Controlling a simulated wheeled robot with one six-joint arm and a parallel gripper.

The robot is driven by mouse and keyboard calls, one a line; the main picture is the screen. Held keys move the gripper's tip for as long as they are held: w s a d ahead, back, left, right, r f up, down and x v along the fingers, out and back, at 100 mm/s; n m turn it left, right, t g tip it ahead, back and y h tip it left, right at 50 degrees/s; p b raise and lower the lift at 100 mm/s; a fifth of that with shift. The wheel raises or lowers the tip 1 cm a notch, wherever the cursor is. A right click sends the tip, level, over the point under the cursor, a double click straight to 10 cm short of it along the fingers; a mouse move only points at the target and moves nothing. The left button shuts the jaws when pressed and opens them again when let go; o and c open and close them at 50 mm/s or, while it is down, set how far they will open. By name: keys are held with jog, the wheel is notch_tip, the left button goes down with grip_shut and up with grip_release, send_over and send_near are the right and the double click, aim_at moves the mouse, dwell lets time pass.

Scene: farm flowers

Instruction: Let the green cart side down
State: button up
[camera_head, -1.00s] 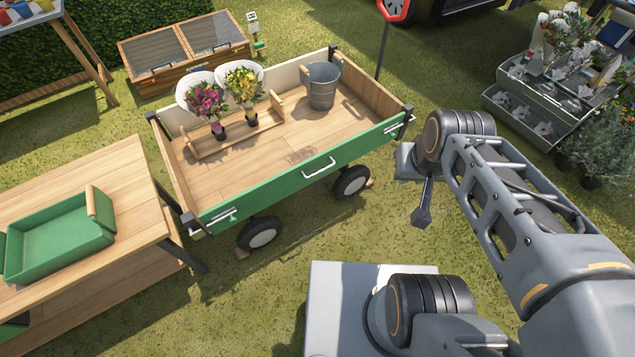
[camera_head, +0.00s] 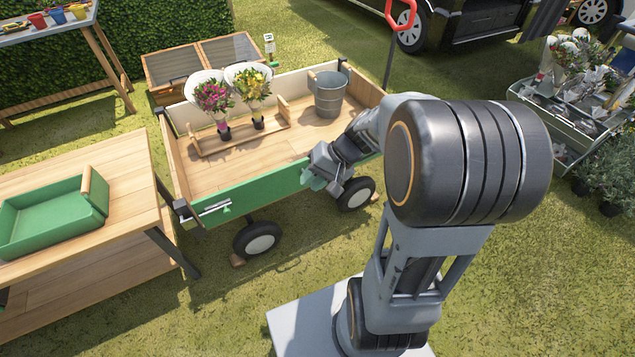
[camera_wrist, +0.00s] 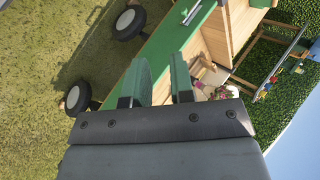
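The green cart side (camera_head: 245,195) stands upright along the near edge of the wooden cart. It also shows in the wrist view (camera_wrist: 158,48), running up behind the fingers. A metal latch (camera_head: 215,208) sits at its left end and shows at the top of the wrist view (camera_wrist: 194,12). My gripper (camera_head: 312,180) is at the middle to right part of this side, near its top edge. In the wrist view its two green fingers (camera_wrist: 163,78) are apart, with no object clearly between them. The white handle and the side's right end are hidden behind my gripper and arm.
The cart holds two flower bouquets (camera_head: 212,98) in a wooden rack and a metal bucket (camera_head: 328,96). A wooden table (camera_head: 120,165) with a green tray (camera_head: 50,220) stands close on the left. Grass lies open in front of the cart's wheels (camera_head: 257,239).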

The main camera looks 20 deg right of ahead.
jog(key=w+d+f+m+t+b, duration=0.55)
jog(key=d+f, duration=0.35)
jog(key=f, duration=0.2)
jog(key=w+d+f+m+t+b, duration=0.4)
jog(key=w+d+f+t, duration=0.15)
jog(key=d+f, duration=0.5)
jog(key=shift+t, duration=0.4)
jog(key=b+x, duration=0.1)
jog(key=x, duration=1.2)
jog(key=shift+a+f+b, duration=0.1)
jog(key=shift+a+b, duration=0.25)
jog(key=shift+a, duration=0.1)
grip_shut()
